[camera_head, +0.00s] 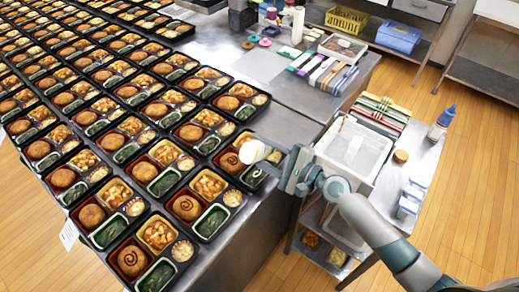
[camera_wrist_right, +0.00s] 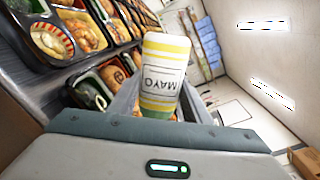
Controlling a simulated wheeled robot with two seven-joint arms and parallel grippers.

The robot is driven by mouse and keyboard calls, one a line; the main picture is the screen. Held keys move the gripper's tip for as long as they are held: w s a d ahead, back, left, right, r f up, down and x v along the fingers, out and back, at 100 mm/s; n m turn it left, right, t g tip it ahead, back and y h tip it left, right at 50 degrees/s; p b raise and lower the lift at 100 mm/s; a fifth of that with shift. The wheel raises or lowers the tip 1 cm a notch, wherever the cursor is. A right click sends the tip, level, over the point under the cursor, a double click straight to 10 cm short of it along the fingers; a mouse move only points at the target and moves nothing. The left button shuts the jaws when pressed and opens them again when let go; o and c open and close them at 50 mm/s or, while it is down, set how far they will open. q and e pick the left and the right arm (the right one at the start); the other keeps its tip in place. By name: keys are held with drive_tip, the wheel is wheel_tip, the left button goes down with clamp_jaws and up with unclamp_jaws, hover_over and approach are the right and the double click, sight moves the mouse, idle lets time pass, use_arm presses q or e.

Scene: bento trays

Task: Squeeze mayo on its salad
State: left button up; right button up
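My right gripper (camera_head: 283,170) comes in from the lower right over the edge of the bento table. It is shut on the mayo bottle (camera_wrist_right: 164,80), which has yellow and white bands and a MAYO label. The bottle and gripper hide part of that tray. Small round cups of pale salad (camera_head: 233,198) sit in the trays, and one cup also shows in the wrist view (camera_wrist_right: 50,38). My left gripper is not in view.
Rows of filled black bento trays cover the table (camera_head: 285,75) up to its near edge. Several near patties carry dark sauce swirls (camera_head: 131,260).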

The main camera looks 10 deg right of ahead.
idle(0.4)
drive_tip(key=c, duration=0.4)
drive_tip(key=shift+w+a+r, duration=0.1)
drive_tip(key=shift+w+a, duration=0.2)
drive_tip(key=shift+c, duration=0.2)
drive_tip(key=shift+s+d, duration=0.1)
drive_tip(key=shift+s+d, duration=0.5)
drive_tip(key=o, duration=0.4)
